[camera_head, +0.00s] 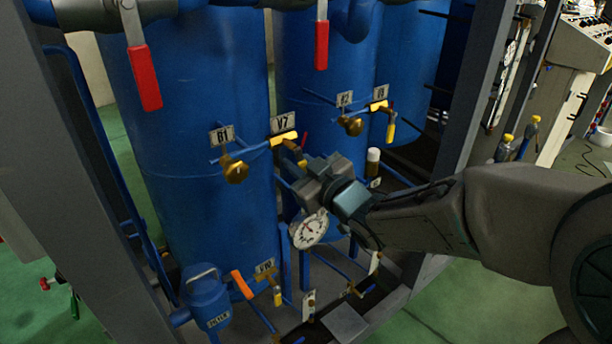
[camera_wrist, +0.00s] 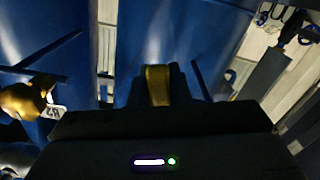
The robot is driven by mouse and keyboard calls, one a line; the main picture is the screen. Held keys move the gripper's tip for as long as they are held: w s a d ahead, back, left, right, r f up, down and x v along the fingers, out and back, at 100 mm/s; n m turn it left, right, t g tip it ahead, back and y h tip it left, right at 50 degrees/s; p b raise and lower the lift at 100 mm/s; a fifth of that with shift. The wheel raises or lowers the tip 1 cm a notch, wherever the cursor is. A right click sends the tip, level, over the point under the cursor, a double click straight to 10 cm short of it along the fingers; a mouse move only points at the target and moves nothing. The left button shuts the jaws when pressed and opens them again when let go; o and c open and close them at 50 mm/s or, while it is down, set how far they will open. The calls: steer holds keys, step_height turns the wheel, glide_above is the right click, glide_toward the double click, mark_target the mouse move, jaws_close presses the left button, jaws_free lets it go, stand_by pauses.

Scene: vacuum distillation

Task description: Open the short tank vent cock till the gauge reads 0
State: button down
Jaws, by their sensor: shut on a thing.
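My gripper (camera_head: 294,157) is at the tag-V7 valve (camera_head: 283,138), in front of the blue tanks. In the wrist view my gripper (camera_wrist: 157,88) is shut on an upright yellow handle (camera_wrist: 157,84). It appears to be the V7 handle, but the fingers hide where it joins the valve. A round white gauge (camera_head: 309,229) with a dark needle shows below my gripper in the head view; its reading is too small to tell. I cannot tell from the tags which cock is the short tank vent.
Brass valves tagged B1 (camera_head: 235,171) and B2 (camera_head: 352,125) flank the gripper. The V8 valve (camera_head: 378,106) is further right. An orange-handled valve (camera_head: 242,285) and a blue filter (camera_head: 207,300) are low down. A grey frame post (camera_head: 95,170) stands at left.

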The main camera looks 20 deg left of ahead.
steer(key=n+b, duration=0.2)
steer(key=shift+w+d+n, duration=0.3)
steer(key=shift+w, duration=0.05)
steer(key=shift+w+d+r+n+b, duration=0.2)
steer(key=shift+r+n+b, duration=0.1)
steer(key=shift+n+b, duration=0.5)
steer(key=shift+w+d+r+n+b, duration=0.1)
steer(key=shift+w+r+n+b, duration=0.15)
steer(key=shift+n+b, duration=0.5)
steer(key=c, duration=1.4)
jaws_free()
steer(key=shift+o, duration=0.2)
steer(key=shift+r, duration=0.1)
steer(key=shift+r, duration=0.1)
steer(key=shift+p, duration=0.4)
